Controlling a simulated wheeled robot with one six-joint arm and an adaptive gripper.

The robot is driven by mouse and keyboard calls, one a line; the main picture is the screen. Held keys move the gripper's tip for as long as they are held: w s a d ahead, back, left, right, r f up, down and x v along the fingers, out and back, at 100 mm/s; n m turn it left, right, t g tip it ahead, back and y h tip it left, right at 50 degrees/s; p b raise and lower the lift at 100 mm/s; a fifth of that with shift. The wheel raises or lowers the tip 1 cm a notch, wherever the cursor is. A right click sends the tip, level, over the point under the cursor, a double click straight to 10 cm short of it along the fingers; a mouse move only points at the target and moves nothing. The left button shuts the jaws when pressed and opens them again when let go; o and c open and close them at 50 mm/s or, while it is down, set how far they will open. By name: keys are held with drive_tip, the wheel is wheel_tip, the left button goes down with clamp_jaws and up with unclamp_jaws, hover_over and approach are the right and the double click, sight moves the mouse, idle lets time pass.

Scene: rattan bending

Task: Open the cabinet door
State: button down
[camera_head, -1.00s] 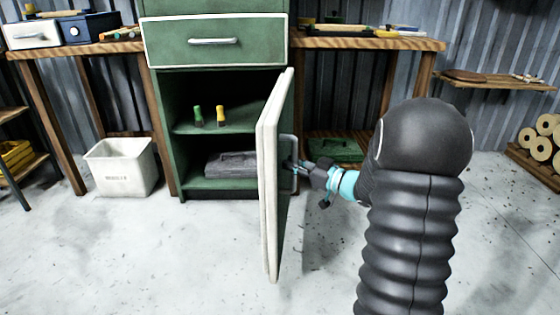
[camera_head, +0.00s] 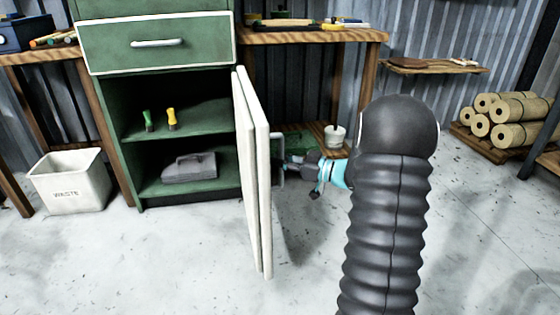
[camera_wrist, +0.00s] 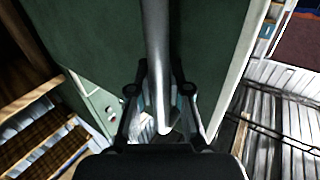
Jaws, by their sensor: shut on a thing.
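The green cabinet (camera_head: 185,94) has its door (camera_head: 253,172) swung wide open, seen nearly edge-on with its pale edge toward me. Inside, a shelf and the floor of the cabinet show. My gripper (camera_head: 284,163) is on the right side of the door, shut on the metal door handle (camera_head: 277,148). In the wrist view the handle (camera_wrist: 156,60) is a grey bar running down between the fingers of my gripper (camera_wrist: 160,105), in front of the green door face (camera_wrist: 100,45). The fingertips are partly hidden by the handle.
Two small bottles, green (camera_head: 149,121) and yellow (camera_head: 171,118), stand on the shelf, with a grey case (camera_head: 189,167) below. A white waste bin (camera_head: 70,182) stands left. A workbench (camera_head: 310,36) flanks the cabinet. Rolls (camera_head: 505,118) lie far right. The floor in front is clear.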

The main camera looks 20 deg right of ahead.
drive_tip(key=c, duration=1.1)
unclamp_jaws()
drive_tip(key=v, duration=1.2)
